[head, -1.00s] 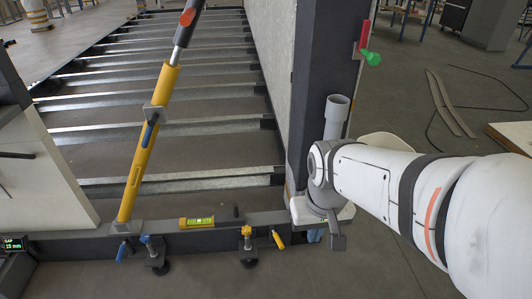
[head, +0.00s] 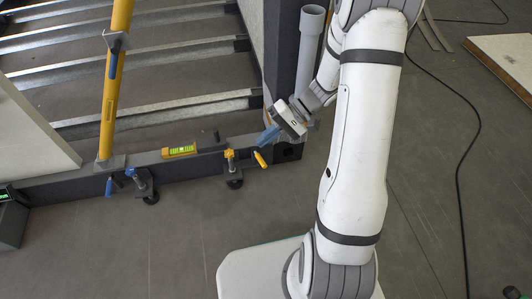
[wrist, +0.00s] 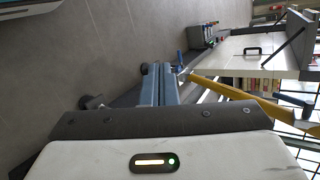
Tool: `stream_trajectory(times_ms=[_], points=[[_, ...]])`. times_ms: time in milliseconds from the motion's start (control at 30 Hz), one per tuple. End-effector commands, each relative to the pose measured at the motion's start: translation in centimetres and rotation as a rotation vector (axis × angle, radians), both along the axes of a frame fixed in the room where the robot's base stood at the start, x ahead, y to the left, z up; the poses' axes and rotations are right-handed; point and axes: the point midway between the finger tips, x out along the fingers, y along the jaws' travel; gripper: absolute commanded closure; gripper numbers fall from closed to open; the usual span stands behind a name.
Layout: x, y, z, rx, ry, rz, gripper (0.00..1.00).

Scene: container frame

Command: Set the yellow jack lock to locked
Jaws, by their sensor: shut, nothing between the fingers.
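The yellow jack (head: 230,162) is clamped on the near side of the dark floor beam. Its yellow lock handle (head: 260,159) sits just right of it, slanting down to the right in the head view. My gripper (head: 268,138) has blue fingers, which are shut and empty, just above and right of the yellow handle, near the beam's right end. I cannot tell whether they touch anything. In the wrist view the blue fingers (wrist: 159,86) lie together and point along the beam; the yellow handle is not clearly seen there.
A similar jack with blue parts (head: 142,180) and a blue handle (head: 109,187) stands to the left. A yellow-green level (head: 179,151) lies on the beam (head: 75,184). A yellow diagonal prop (head: 112,95) rises at left, and a grey pipe (head: 309,50) stands behind my gripper.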

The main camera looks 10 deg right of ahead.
Motion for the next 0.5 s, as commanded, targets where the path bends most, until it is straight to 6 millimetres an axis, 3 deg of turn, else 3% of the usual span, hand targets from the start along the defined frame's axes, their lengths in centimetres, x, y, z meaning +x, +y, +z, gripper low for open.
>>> stream_trajectory(times_ms=[300,500], points=[[6.7,-3.2,-9.6,0.349,-0.148,-0.318,1.00],[8.9,-6.9,-17.4,0.445,-0.316,-0.586,1.00]])
